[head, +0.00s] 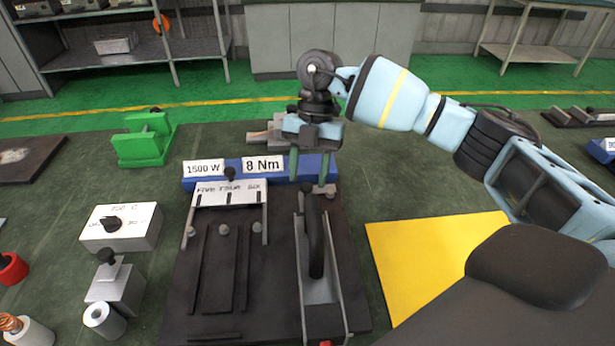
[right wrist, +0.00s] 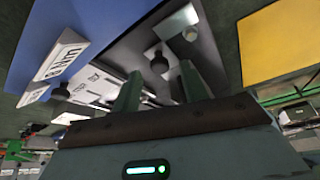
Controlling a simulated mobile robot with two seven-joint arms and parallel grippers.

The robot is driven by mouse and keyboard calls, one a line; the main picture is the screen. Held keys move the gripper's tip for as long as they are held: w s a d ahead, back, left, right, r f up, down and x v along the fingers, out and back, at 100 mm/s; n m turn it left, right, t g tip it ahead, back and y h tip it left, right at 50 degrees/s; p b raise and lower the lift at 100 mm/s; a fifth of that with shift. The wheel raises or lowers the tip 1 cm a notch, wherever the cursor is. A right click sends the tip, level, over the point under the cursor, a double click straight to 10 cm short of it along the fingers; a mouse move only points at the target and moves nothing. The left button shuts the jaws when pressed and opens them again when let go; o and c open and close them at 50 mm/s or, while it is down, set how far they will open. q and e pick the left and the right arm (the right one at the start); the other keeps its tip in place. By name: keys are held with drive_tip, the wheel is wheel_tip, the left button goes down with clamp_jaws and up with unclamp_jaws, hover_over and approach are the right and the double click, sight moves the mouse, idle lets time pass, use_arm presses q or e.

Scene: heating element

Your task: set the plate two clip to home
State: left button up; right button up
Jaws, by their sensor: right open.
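A dark fixture plate (head: 205,322) lies on the bench with flat dark bars on its left half. On its right half is a metal channel (head: 320,290) with a long black curved handle (head: 316,240). I cannot tell which part is the plate two clip. My right gripper (head: 309,180) points down over the back end of the channel, its two green fingers apart. A small dark knob (right wrist: 160,64) shows between the fingers in the right wrist view, not gripped; I cannot tell whether they touch it. My left gripper is not in view.
A blue bar (head: 215,181) with "1500 W" and "8 Nm" labels runs behind the plate. A white labelled block (head: 230,190) with a knob stands on the plate's left half. A green bracket (head: 145,142), grey switch box (head: 120,230) and yellow sheet (head: 420,255) lie around it.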

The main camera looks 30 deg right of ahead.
drive_tip(key=shift+x, duration=0.8)
drive_tip(key=shift+c, duration=0.3)
clamp_jaws()
